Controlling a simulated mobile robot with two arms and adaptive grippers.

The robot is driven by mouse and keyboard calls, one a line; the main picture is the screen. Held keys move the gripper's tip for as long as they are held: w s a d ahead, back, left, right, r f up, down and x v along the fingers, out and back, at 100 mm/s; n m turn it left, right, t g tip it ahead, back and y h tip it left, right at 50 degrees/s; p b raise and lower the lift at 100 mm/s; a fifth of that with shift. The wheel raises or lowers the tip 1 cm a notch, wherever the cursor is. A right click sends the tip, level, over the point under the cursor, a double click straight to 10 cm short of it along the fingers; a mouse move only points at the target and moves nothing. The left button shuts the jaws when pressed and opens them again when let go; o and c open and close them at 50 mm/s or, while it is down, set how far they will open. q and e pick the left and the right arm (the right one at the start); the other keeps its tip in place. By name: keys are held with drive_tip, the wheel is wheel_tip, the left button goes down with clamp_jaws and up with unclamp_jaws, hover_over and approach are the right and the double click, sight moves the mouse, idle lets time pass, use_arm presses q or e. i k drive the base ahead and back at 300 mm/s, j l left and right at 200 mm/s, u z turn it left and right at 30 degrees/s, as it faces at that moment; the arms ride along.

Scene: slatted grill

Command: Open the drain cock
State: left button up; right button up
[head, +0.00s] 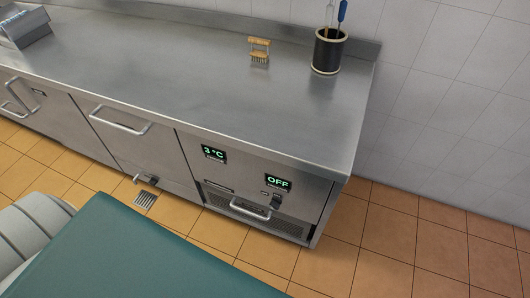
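A small metal cock with a dark end (147,179) sticks out low on the front of the steel counter (240,85), left of centre. It is above a square floor drain (145,198). It is too small to tell the position of its lever. Another small fitting with a dark lever (275,202) is at the right end of the front, below a display reading OFF (278,182). Neither of my grippers is in view.
A display reading 3 °C (213,153) and a drawer with a bar handle (120,120) are on the counter front. Tiled floor (375,245) is clear at right.

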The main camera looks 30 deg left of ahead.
sight(153, 181)
drive_tip(key=j+u, duration=0.1)
drive_tip(key=u, duration=1.95)
